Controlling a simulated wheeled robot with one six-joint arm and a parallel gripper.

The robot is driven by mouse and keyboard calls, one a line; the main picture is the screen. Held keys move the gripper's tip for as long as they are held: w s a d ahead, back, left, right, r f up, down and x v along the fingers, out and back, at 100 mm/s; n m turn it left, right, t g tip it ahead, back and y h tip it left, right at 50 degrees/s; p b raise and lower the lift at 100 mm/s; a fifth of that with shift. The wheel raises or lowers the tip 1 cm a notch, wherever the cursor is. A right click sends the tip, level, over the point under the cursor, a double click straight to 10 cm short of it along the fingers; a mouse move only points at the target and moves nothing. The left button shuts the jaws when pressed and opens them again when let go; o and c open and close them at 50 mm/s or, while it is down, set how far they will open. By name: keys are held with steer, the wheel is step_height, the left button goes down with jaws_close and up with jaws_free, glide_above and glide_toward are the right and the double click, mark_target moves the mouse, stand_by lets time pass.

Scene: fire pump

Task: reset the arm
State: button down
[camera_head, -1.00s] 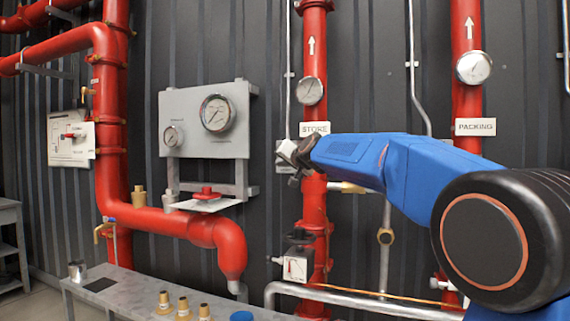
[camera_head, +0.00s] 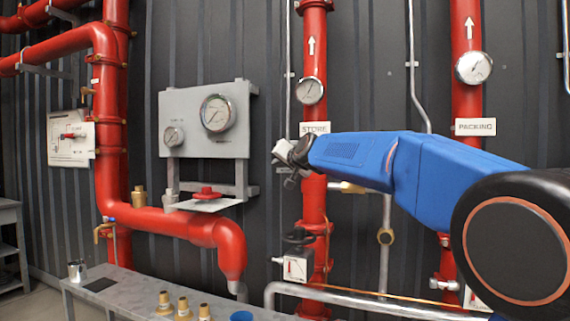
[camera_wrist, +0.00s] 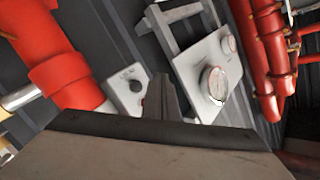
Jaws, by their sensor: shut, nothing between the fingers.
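My blue arm (camera_head: 365,160) reaches in from the right of the head view, in front of the red pipe marked STORE. My gripper (camera_head: 279,158) is at its left end, a small grey tool beside that pipe and right of the grey gauge panel. No held object shows. In the wrist view my gripper (camera_wrist: 160,98) juts up from the bottom, its fingers dark and close together. The gauge panel (camera_wrist: 205,68) lies beyond it, tilted in the picture.
The gauge panel (camera_head: 187,133) and a red valve handle (camera_head: 207,192) are left of my gripper. Red pipes (camera_head: 108,130) run along the wall. A grey bench (camera_head: 130,296) below holds several brass fittings (camera_head: 184,308) and a metal cup (camera_head: 77,270). A PACKING sign (camera_head: 475,127) hangs at right.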

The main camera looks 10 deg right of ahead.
steer(key=s+d+f+n+g+h, duration=0.1)
steer(key=s+d+f+n+g, duration=0.1)
steer(key=s+f, duration=1.2)
steer(key=s+d+f+n+g, duration=0.1)
steer(key=s+f+g, duration=0.4)
steer(key=s+f, duration=1)
steer(key=s+d+f+n+g+h, duration=0.1)
steer(key=s+d+f+g, duration=0.3)
steer(key=s+f, duration=1)
steer(key=s+n, duration=0.1)
steer(key=s, duration=1)
steer(key=shift+s+f+n+h, duration=0.15)
steer(key=shift+f+n+h, duration=0.15)
steer(key=shift+f, duration=0.05)
steer(key=shift+d, duration=0.1)
